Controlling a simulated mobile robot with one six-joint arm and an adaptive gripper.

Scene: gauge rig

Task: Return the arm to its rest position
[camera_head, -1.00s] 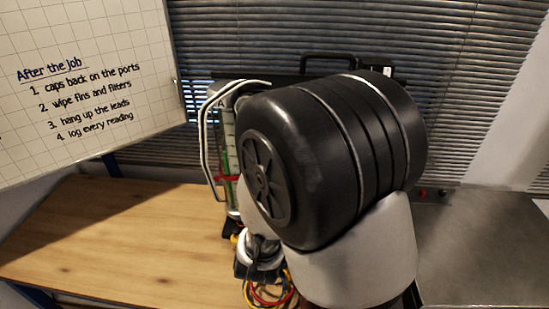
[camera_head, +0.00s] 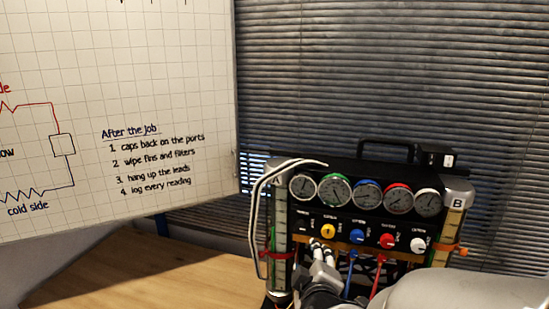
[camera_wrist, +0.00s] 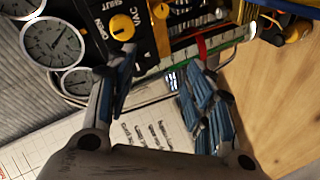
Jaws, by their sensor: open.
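My gripper (camera_wrist: 160,88) is open in the wrist view, its two dark blue-grey fingers spread with nothing held between them. The gauge rig's panel (camera_wrist: 165,30) lies beyond the fingers in that view, tilted, with a yellow knob by one finger. In the head view my pale arm link fills the lower right corner. Part of my wrist and gripper shows low in front of the rig (camera_head: 335,228), hiding its lower part. Whether the fingers touch the rig I cannot tell.
The rig has several round dials, coloured knobs, a top handle (camera_head: 388,147) and side columns A and B (camera_head: 452,225). Blue and red hoses (camera_head: 377,275) hang in front. A whiteboard (camera_head: 120,80) stands at left. The wooden bench (camera_head: 200,275) is bare left of the rig.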

